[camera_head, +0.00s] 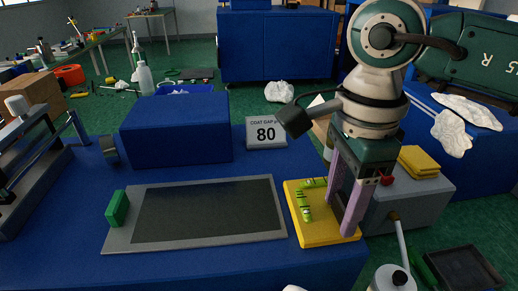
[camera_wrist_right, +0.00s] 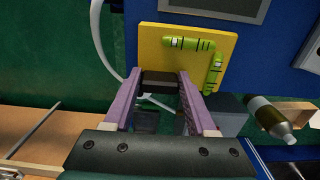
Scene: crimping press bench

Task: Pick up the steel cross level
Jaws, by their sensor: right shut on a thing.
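The cross level (camera_head: 312,232) shows as a thick yellow plate with two green bubble vials set at right angles, at the right end of the blue bench. It also shows in the right wrist view (camera_wrist_right: 150,48), with a dark block at its near edge between my fingers. My right gripper (camera_head: 338,216) reaches down from above, its purple fingers shut on the level at that edge; they also show in the right wrist view (camera_wrist_right: 160,78). I cannot tell whether the plate touches the bench. My left gripper is not in view.
A grey-framed dark plate (camera_head: 120,238) lies left of the level, with a green block (camera_head: 117,208) on its left end. A grey box (camera_head: 410,205) with yellow cloths is close on the right.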

